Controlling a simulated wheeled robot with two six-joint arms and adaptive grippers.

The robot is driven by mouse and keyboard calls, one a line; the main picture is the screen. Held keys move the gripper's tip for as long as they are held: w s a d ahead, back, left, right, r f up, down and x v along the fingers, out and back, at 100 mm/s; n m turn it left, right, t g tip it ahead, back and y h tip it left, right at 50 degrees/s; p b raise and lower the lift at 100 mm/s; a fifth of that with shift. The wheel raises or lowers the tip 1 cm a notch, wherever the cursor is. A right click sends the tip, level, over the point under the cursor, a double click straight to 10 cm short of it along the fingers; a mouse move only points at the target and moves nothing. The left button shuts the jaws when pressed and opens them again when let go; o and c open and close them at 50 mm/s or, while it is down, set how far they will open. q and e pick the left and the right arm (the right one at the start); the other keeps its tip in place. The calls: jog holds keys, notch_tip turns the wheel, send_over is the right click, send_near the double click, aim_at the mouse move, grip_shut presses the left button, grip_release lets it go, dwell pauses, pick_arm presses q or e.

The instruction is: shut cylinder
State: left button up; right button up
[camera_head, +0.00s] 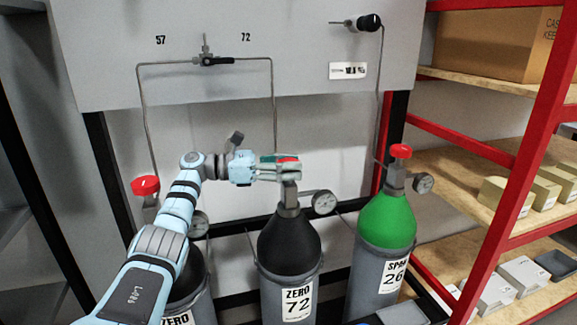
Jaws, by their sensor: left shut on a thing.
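The middle cylinder (290,240) has a dark top and a label reading ZERO 72. A little of its red valve knob (288,158) shows between the fingers of my left gripper (286,167), which is shut on it from the left. The fingers hide most of the knob. A round gauge (324,202) sits at the right of its valve. Another ZERO cylinder (201,300), partly hidden by my left arm, stands to the left with a red knob (145,186). A green-topped SPAN cylinder (385,225) stands to the right with a red knob (401,151). My right gripper is out of view.
A grey panel (290,80) behind carries a pipe valve (210,61) between the marks 57 and 72, and a black regulator (369,22). Thin pipes run down to the cylinders. A red-framed shelf (500,225) with boxes stands close on the right.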

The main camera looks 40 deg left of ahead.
pick_arm(q)
jog(key=o, duration=1.1)
jog(key=shift+o, duration=0.2)
notch_tip(320, 180, up, 10)
